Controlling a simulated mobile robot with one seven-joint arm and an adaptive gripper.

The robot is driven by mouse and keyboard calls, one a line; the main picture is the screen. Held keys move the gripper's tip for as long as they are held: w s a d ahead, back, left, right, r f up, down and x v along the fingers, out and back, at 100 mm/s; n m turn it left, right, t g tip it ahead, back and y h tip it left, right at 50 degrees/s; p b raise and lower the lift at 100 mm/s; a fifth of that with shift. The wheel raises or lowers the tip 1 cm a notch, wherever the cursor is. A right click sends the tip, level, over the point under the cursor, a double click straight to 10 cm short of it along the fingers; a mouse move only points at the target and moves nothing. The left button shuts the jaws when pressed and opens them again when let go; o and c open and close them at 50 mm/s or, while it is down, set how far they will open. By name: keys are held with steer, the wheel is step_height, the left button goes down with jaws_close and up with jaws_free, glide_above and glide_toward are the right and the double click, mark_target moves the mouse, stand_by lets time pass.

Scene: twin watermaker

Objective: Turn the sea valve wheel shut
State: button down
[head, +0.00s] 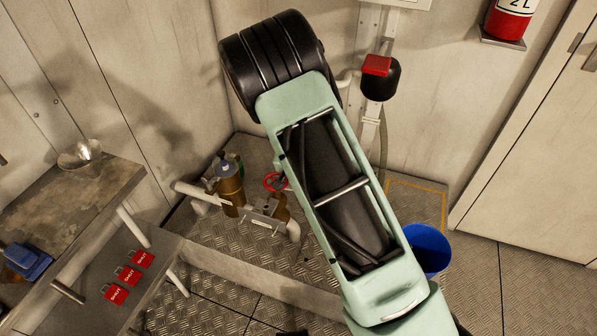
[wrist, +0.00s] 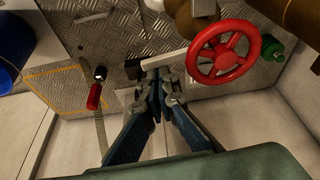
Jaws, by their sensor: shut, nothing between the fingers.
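The red sea valve wheel (wrist: 226,61) is large in the wrist view, right of my fingertips, with its spokes and hub in clear sight. In the head view the wheel (head: 273,182) is small, beside the brass fittings and partly behind my pale green arm. My gripper (wrist: 159,82) is shut and empty in the wrist view. Its tips are left of the wheel rim with a visible gap in the picture; I cannot tell the depth between them. My gripper is hidden in the head view.
Brass pipework (head: 231,187) stands close to the wheel. A green knob (wrist: 272,48) is right of it in the wrist view. A blue bucket (head: 428,247) stands on the floor. Red SHUT tags (head: 129,277) lie on a shelf at left. A red-handled fitting (wrist: 95,96) is left of my gripper.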

steer(key=s+a+m+g, duration=0.1)
steer(key=s+a+m, duration=0.1)
steer(key=m, duration=0.4)
steer(key=s+a+m+g+h, duration=0.1)
steer(key=s+a+m+g, duration=0.1)
steer(key=a+m, duration=0.2)
steer(key=s+a+m+g+h+p, duration=0.1)
steer(key=s+a+m+g, duration=0.1)
steer(key=m, duration=0.8)
steer(key=shift+s+a+f, duration=0.1)
steer(key=shift+a, duration=0.55)
steer(key=shift+a+m, duration=0.3)
steer(key=shift+m, duration=0.1)
steer(key=shift+a, duration=0.2)
steer(key=shift+w+a, duration=0.1)
steer(key=shift+w, duration=0.1)
